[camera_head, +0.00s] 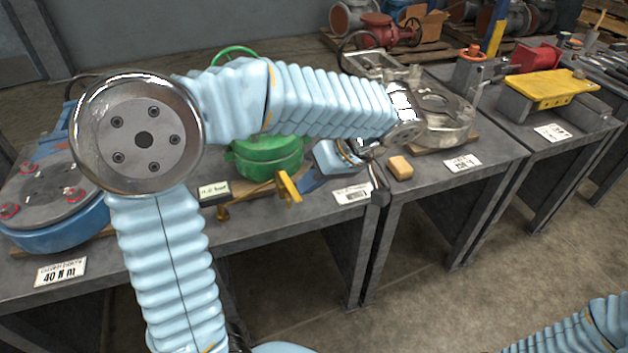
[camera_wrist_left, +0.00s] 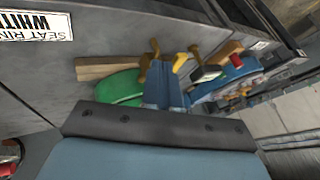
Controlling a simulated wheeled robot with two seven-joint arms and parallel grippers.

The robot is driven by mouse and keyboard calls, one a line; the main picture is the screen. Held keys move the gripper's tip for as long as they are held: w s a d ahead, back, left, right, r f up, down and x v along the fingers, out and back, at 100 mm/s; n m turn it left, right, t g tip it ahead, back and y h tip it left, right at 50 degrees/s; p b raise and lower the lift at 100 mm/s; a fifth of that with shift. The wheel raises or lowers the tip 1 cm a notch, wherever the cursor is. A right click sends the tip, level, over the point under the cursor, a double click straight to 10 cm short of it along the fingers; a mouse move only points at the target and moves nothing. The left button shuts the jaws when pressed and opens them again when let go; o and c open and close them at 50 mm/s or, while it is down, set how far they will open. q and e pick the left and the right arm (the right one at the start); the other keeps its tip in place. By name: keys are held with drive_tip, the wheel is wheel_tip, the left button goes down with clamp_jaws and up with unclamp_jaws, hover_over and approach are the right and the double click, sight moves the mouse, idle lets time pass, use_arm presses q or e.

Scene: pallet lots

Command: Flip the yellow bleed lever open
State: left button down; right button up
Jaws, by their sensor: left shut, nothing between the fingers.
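The green body (camera_wrist_left: 120,88) is partly hidden behind the fingers there. My right gripper is out of view; only part of my right arm shows at the lower right.
A small dark labelled block (camera_head: 214,193) stands left of the lever. A blue flanged unit (camera_head: 55,222) is at far left. A tan block (camera_head: 400,168) lies on the bench to the right. A yellow plate (camera_head: 550,88) is farther right. The floor in front is clear.

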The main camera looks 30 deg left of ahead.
use_arm(q)
drive_tip(key=shift+s+m+t, duration=0.35)
drive_tip(key=shift+m+t, duration=0.05)
drive_tip(key=shift+m, duration=0.2)
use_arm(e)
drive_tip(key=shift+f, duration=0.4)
use_arm(q)
drive_tip(key=shift+w, duration=0.15)
